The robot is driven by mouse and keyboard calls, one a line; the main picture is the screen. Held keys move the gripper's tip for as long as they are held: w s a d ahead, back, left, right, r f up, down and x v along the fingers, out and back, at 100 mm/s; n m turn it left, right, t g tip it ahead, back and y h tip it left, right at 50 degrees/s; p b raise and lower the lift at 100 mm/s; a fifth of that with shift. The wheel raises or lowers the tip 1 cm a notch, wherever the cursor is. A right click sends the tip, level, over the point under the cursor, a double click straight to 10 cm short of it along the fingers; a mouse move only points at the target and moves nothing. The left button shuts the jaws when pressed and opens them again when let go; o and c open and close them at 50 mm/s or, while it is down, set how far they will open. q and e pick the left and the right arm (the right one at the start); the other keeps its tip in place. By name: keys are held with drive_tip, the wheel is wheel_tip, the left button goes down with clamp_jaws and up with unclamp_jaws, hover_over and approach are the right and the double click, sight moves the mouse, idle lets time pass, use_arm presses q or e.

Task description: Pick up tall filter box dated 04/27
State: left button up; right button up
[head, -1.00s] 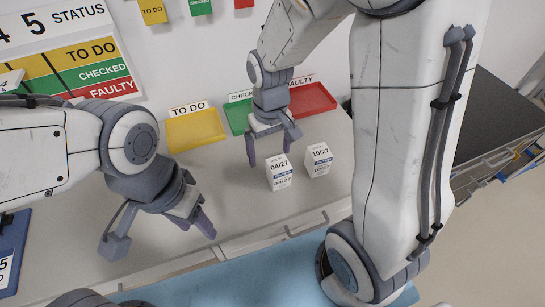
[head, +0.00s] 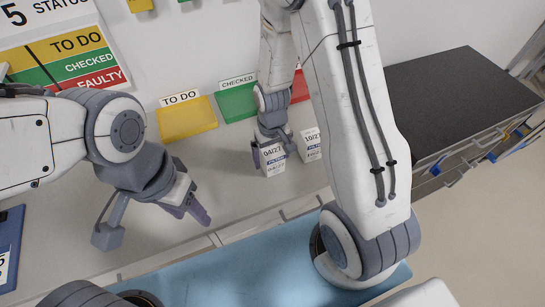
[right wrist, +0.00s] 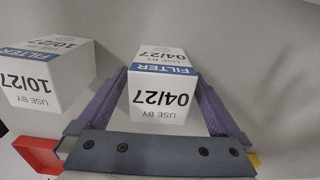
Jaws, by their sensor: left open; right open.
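The tall filter box dated 04/27 (head: 273,160) is white with a blue band and stands upright on the counter. In the right wrist view the 04/27 box (right wrist: 160,92) lies between the purple fingers of my right gripper (right wrist: 165,95). The right gripper is open around it, with a narrow gap visible at the right finger. In the head view my right gripper (head: 272,150) is at the box from behind. A second box dated 10/27 (head: 311,145) stands just to the right, also visible in the right wrist view (right wrist: 45,78). My left gripper (head: 150,222) is open and empty over the counter.
A yellow TO DO tray (head: 188,121), a green CHECKED tray (head: 238,102) and a partly hidden red tray (head: 300,88) line the back of the counter. A blue surface (head: 245,265) is in front. A black worktop (head: 455,95) is at the right.

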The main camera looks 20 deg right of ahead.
drive_tip(key=shift+f, duration=0.1)
drive_tip(key=c, duration=1.3)
drive_tip(key=shift+c, duration=0.2)
